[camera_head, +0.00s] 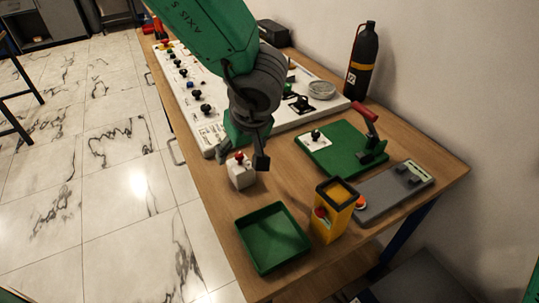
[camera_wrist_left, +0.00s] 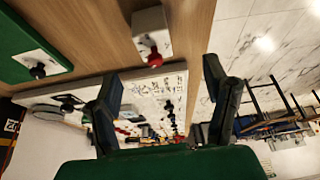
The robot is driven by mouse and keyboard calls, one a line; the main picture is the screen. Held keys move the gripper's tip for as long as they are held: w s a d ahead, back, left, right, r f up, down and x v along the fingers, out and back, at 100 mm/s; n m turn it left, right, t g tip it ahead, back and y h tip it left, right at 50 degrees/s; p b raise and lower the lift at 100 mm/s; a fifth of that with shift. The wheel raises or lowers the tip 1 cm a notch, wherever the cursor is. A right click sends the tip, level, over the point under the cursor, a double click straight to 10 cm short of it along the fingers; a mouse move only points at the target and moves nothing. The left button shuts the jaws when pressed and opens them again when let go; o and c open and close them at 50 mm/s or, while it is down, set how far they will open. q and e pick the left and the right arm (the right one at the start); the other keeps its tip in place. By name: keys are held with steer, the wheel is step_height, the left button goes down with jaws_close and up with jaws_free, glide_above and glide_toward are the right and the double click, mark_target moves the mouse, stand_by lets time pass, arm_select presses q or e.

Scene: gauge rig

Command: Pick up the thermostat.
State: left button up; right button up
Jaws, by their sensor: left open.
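The likely thermostat, a small white box with a red knob on top (camera_head: 242,178), stands on the wooden table in front of the white panel. It also shows in the left wrist view (camera_wrist_left: 150,24), at the top and beyond the fingertips. My left gripper (camera_head: 242,156) is open, with its fingers just above and behind the box in the head view. Nothing is between the fingers in the left wrist view (camera_wrist_left: 162,80). My right gripper is not in view.
A long white control panel (camera_head: 210,124) runs behind the box. An empty green tray (camera_head: 272,238), a yellow box (camera_head: 333,212), a grey device (camera_head: 395,192) and a green board with a red-handled lever (camera_head: 340,145) stand nearby. A black bottle (camera_head: 361,62) stands by the wall.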

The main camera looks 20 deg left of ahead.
mark_target(243, 166)
arm_select(q)
steer(key=f, duration=0.2)
steer(key=w+f+b, duration=0.1)
steer(key=f, duration=0.1)
steer(key=w+f, duration=0.1)
steer(key=f, duration=0.1)
steer(key=shift+a+b, duration=0.1)
steer(key=shift+b, duration=0.25)
steer(key=shift+w+f, duration=0.2)
steer(key=shift+f, duration=0.25)
steer(key=a+f, duration=0.2)
steer(key=w+a+f+b, duration=0.1)
steer(key=f, duration=0.1)
steer(key=shift+f, duration=0.1)
steer(key=shift+w+f, duration=0.15)
steer(key=shift+f, duration=0.25)
steer(key=shift+d+r, duration=0.15)
steer(key=shift+d, duration=0.25)
steer(key=c, duration=1.3)
steer(key=shift+c, duration=0.5)
steer(key=shift+a, duration=0.2)
